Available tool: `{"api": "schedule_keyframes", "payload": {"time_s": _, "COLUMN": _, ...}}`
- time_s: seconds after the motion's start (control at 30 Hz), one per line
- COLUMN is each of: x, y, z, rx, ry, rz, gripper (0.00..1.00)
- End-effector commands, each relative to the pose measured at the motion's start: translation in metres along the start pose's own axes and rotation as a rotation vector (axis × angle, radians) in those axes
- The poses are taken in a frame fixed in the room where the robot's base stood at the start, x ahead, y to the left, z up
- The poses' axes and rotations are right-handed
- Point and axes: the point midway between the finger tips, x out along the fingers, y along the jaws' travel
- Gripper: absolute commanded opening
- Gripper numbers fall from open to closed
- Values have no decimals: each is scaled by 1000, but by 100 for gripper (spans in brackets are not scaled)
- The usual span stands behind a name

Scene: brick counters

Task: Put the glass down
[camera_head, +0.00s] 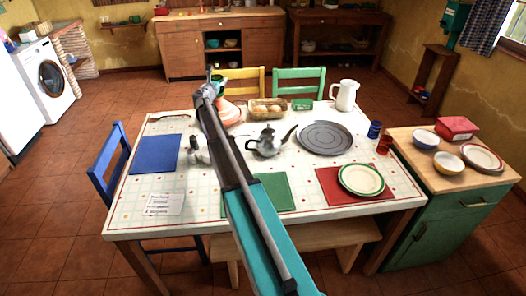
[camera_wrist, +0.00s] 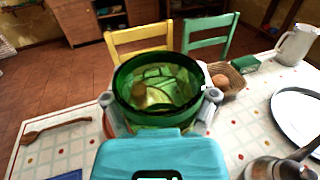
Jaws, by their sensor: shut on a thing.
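A green, see-through glass (camera_wrist: 158,112) is held upright between the fingers of my gripper (camera_wrist: 160,97), with its open rim toward the wrist camera. In the head view the glass (camera_head: 219,85) shows beside my gripper (camera_head: 213,86), over the far part of the patterned white table (camera_head: 130,200). My gripper is shut on the glass. The glass's base is hidden, and I cannot tell the exact gap to the table. A blue glass (camera_head: 375,129) and a red glass (camera_head: 384,145) stand at the table's right side.
An orange item (camera_head: 230,111) is below the held glass. A bread basket (camera_head: 267,111), grey kettle (camera_head: 268,142), round grey tray (camera_head: 325,137) and white pitcher (camera_head: 344,95) stand nearby. A blue mat (camera_head: 155,154) lies left. A wooden spoon (camera_wrist: 55,130) lies at the far left.

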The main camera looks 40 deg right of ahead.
Motion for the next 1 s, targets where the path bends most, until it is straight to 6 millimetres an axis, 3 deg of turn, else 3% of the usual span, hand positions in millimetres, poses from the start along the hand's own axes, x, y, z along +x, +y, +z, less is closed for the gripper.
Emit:
{"api": "schedule_keyframes", "payload": {"time_s": 0.03, "x": -15, "y": -11, "z": -14, "rx": 0, "ry": 0, "rz": -3, "gripper": 20}}
{"api": "schedule_keyframes", "payload": {"time_s": 0.6, "x": -146, "y": -110, "z": -106, "rx": 0, "ry": 0, "rz": -48, "gripper": 20}}
{"api": "schedule_keyframes", "payload": {"time_s": 0.8, "x": -177, "y": -133, "z": -126, "rx": 0, "ry": 0, "rz": -59, "gripper": 20}}
{"api": "schedule_keyframes", "payload": {"time_s": 1.0, "x": -189, "y": -141, "z": -132, "rx": 0, "ry": 0, "rz": -64, "gripper": 20}}
